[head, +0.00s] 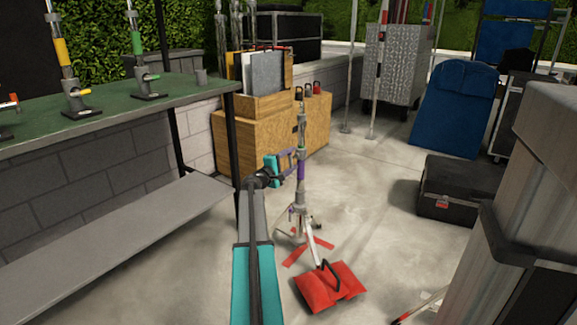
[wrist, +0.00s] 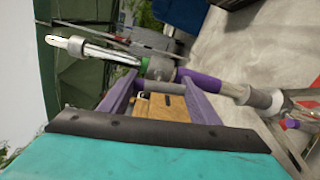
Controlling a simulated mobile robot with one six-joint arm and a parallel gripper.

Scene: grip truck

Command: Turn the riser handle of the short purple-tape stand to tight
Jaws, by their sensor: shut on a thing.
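The short purple-tape stand (head: 301,172) stands upright on the floor, with a purple band around its column and spread legs. My gripper (head: 292,160) reaches its upper column from the left. In the wrist view the stand's purple-taped column (wrist: 205,82) crosses slantwise just beyond my purple fingers (wrist: 158,88). A grey collar (wrist: 160,68) sits beside the tape. The riser handle (wrist: 158,84) appears as a short grey bar between the fingers, which are shut on it. Its exact angle and how tight it is cannot be told.
A red sandbag (head: 328,287) lies at the stand's foot. A green-topped bench (head: 110,105) with other stands is on the left. A wooden crate (head: 262,132) stands behind, and a black case (head: 447,190) at right. Bare floor lies between stand and case.

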